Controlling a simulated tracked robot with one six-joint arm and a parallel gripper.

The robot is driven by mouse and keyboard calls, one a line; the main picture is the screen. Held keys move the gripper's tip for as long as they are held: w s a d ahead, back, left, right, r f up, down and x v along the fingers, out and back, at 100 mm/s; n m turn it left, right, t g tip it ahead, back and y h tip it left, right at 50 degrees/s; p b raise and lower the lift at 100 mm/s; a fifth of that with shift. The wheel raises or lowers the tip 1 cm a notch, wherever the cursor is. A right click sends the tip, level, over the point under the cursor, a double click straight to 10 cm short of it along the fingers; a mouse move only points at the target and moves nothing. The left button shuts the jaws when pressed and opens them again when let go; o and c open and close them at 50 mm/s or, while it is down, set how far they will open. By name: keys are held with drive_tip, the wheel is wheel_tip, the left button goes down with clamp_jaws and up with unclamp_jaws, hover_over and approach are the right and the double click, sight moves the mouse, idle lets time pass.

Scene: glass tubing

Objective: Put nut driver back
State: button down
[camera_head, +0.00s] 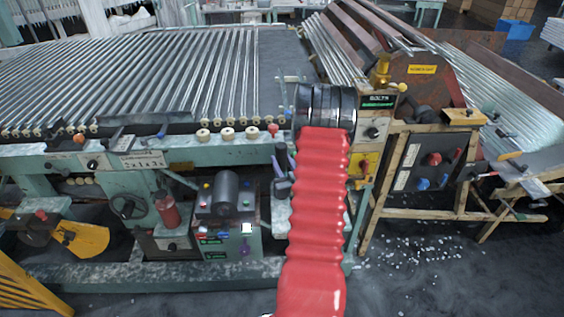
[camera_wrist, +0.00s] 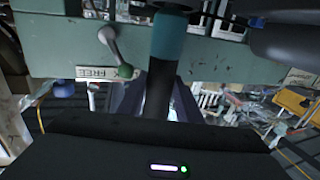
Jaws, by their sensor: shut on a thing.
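In the wrist view, my gripper (camera_wrist: 156,98) is shut on an upright dark tool with a teal upper part, which I take to be the nut driver (camera_wrist: 168,38). The tool stands between the fingers, in front of a pale green machine beam. Its lower end is hidden by the dark gripper body. In the head view, my red-sleeved arm reaches up to a black wrist beside the machine's right end. I cannot make out the nut driver there, and I cannot tell its storage place.
A green rail frame (camera_head: 110,156) carries rows of glass tubes (camera_head: 150,80). A wooden-framed stand (camera_head: 430,165) is further right.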

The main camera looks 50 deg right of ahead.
drive_tip(key=shift+f, duration=0.1)
drive_tip(key=c, duration=1.6)
unclamp_jaws()
drive_tip(key=shift+o, duration=0.2)
drive_tip(key=v, duration=1.2)
drive_tip(key=shift+w, duration=0.15)
